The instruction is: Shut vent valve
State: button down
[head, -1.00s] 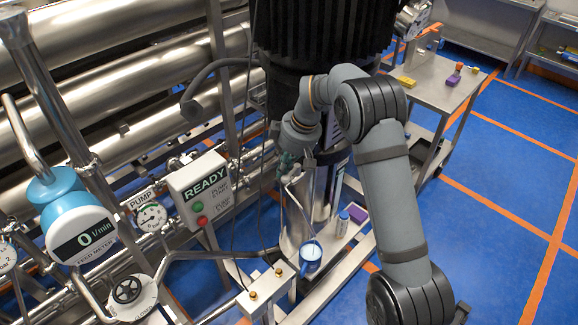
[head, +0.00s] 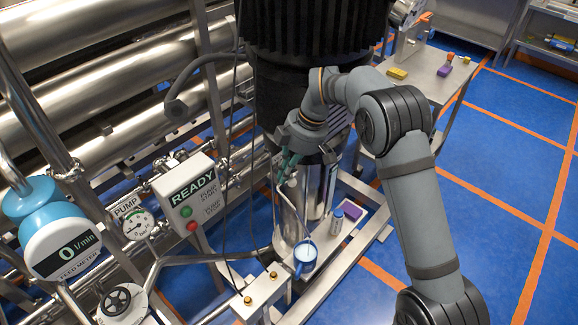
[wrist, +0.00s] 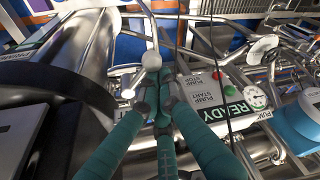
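My gripper (head: 284,174) has teal fingers and is at the upper part of a shiny steel cylinder (head: 318,190). In the wrist view the fingertips (wrist: 158,98) are drawn together, with nothing clearly between them. A pale round knob (wrist: 151,60) is just beyond the tips; contact cannot be told. In the head view a small pale knob (head: 292,181) shows beside the fingers, and a thin bent tube (head: 298,214) runs down to a blue cup (head: 305,256). I read no vent label, so I cannot tell for certain which part is the vent valve.
A READY control box (head: 190,192) with red and green buttons stands left of the cylinder. A pump gauge (head: 138,224), feed meter (head: 64,240) and black handwheel (head: 117,300) are further left. Thin cables hang near my gripper. A steel cart (head: 425,80) stands behind; right floor is clear.

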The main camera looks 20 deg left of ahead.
jog(key=shift+w+d+b, duration=0.2)
jog(key=shift+d+b, duration=0.45)
jog(key=shift+d, duration=0.3)
jog(key=shift+w+d, duration=0.25)
jog(key=shift+d, duration=0.2)
jog(key=shift+w+d, duration=0.15)
jog(key=v, duration=1.2)
